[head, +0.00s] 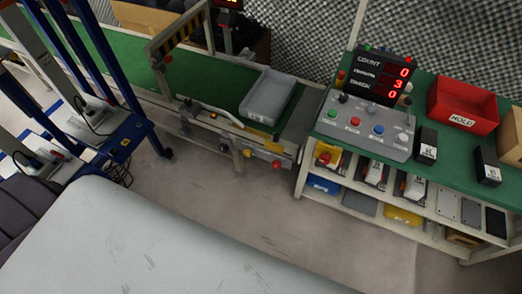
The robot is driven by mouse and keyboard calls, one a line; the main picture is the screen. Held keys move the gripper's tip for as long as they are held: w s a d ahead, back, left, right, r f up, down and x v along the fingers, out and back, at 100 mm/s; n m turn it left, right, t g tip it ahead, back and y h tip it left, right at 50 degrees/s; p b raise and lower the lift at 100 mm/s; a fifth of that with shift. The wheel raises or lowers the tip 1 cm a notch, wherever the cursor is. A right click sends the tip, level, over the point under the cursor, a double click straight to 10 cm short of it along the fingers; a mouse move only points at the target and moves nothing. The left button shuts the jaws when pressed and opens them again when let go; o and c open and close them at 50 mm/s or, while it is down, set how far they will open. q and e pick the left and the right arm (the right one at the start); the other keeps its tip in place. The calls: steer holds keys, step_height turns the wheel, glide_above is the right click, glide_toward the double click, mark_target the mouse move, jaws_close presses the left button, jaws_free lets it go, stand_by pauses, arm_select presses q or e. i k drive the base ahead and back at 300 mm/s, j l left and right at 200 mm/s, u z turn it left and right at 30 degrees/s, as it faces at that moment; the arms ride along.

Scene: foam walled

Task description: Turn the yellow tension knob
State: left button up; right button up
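A small yellow part (247,153) sits low on the front side of the conveyor (222,85), near its right end. It may be the tension knob, but it is too small to make out its shape or how it is turned. A red round button (277,164) is to its right on the same frame. Neither of my grippers is in view.
A grey tray (268,95) lies on the conveyor's right part. To the right, a green-topped bench holds a control panel (365,128), a count display (381,78) and a red bin (463,105). Blue-framed racks (122,140) stand at left. Floor (215,195) before the conveyor is clear.

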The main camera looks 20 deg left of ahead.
mark_target(247, 152)
steer(key=u, duration=0.9)
steer(key=i+j+z, duration=0.25)
steer(key=i+j, duration=0.35)
steer(key=j, duration=0.1)
